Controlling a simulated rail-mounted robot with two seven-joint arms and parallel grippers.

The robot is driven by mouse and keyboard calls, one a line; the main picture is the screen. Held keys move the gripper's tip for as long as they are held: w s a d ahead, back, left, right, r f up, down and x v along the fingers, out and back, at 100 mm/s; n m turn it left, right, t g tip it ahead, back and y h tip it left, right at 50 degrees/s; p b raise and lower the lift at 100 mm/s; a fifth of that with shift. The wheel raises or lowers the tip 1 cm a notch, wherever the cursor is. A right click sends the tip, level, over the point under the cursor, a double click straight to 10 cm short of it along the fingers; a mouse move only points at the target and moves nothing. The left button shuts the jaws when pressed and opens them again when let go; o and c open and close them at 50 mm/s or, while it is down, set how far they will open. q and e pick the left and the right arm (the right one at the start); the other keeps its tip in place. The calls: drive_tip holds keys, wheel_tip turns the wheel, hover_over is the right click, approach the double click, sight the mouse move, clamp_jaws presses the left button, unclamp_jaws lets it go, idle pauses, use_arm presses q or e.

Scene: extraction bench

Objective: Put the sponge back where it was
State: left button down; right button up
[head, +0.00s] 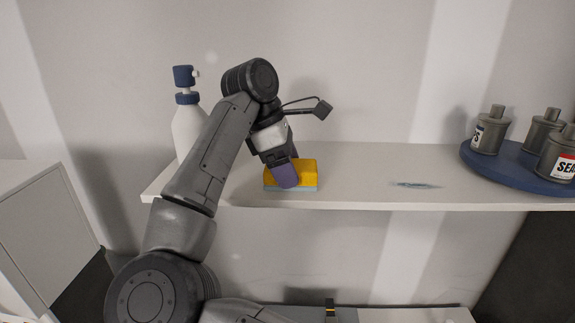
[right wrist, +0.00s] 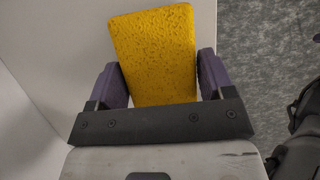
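The sponge (head: 305,172), yellow on top with a light blue underside, is at the front edge of the white shelf, left of its middle. It appears to rest on the shelf. My right gripper (head: 285,176) reaches down over it from above, with one purple finger in front of it. In the right wrist view the yellow face of the sponge (right wrist: 155,55) lies between both purple fingers, with no clear gap at either side. The fingers look shut on it. My left gripper is not in view.
A white bottle (head: 188,130) with a blue pump top stands at the shelf's left end, behind my arm. A small flat teal item (head: 415,185) lies on the shelf (head: 365,170) to the right. A blue round tray (head: 490,167) holds several grey labelled canisters at the far right.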

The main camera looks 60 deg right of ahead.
drive_tip(key=o, duration=0.3)
drive_tip(key=shift+r, duration=0.25)
drive_tip(key=shift+w+r, duration=0.1)
drive_tip(key=shift+r, duration=0.15)
drive_tip(key=shift+p+v, duration=1.15)
drive_tip(key=shift+v, duration=4.55)
